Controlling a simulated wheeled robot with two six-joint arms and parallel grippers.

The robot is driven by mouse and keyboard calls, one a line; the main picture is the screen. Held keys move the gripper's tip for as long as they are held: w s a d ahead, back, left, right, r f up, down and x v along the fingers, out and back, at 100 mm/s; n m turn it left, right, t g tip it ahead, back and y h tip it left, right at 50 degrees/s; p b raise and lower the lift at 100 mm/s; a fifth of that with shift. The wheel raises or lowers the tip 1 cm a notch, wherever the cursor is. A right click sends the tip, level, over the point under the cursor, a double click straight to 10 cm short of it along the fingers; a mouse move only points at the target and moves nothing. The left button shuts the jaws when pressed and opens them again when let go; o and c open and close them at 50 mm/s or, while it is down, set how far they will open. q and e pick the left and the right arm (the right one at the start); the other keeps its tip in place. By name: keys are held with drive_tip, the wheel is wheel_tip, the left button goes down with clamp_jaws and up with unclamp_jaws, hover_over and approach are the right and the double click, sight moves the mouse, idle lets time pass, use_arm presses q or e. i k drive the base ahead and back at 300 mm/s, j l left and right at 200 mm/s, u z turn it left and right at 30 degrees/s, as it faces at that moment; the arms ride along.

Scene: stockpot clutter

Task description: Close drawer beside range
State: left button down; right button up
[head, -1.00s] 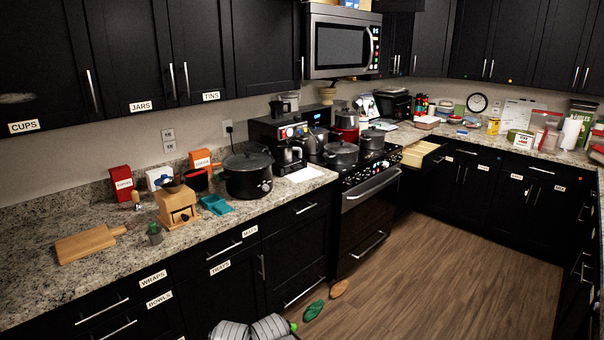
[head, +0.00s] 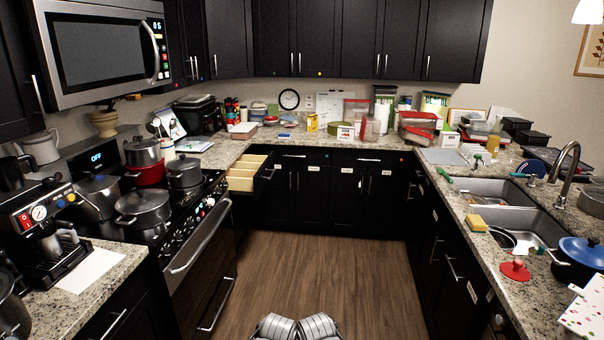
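The drawer (head: 247,172) beside the range stands pulled out in the head view. Its pale wooden inside with dividers shows from above, and its dark front faces right into the room. It sits just past the far end of the black range (head: 190,240), below the granite counter. Neither of my grippers can be made out. Only two grey ribbed parts of my own body show at the bottom edge, far from the drawer.
The wooden floor (head: 318,265) between the range and the sink counter is clear. The oven handle (head: 203,237) juts out on the left. Pots, including a grey pot (head: 143,207), crowd the stovetop. Dark base cabinets (head: 330,198) close off the back.

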sight(249, 175)
drive_tip(key=i+z, duration=0.3)
drive_tip(key=i, duration=1.5)
drive_tip(key=i+l, duration=0.1)
drive_tip(key=i, duration=0.45)
drive_tip(key=i+l+u, duration=0.1)
drive_tip(key=i, duration=0.5)
drive_tip(key=i+l, duration=0.15)
drive_tip(key=i, duration=0.4)
drive_tip(key=i+l, duration=0.25)
drive_tip(key=i+j+u, duration=0.05)
